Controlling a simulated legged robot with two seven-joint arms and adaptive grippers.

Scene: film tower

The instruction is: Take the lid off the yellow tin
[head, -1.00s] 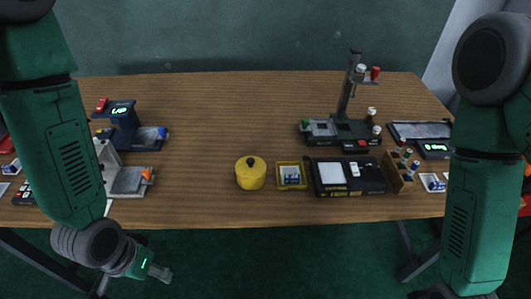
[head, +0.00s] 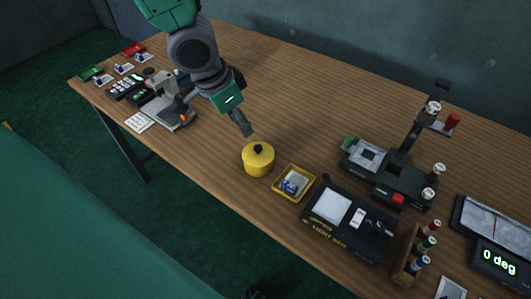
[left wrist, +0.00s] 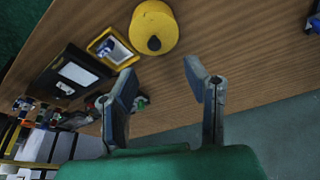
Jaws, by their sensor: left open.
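The yellow tin (head: 258,163) stands upright on the wooden table, near its front edge. Its yellow lid (head: 257,152) is on it, with a black knob (head: 258,149) on top. My left gripper (head: 248,131) is above and just behind the tin, apart from it, pointing down. In the left wrist view the tin (left wrist: 153,31) lies beyond the fingertips, and my left gripper (left wrist: 160,80) is open with nothing between its fingers. My right gripper is not in view.
Right of the tin is a yellow tray (head: 294,183) with small items, then a black device (head: 348,222) with a white panel. A black stand with a column (head: 388,175) is behind. A grey device (head: 165,105) stands left. The table behind the tin is clear.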

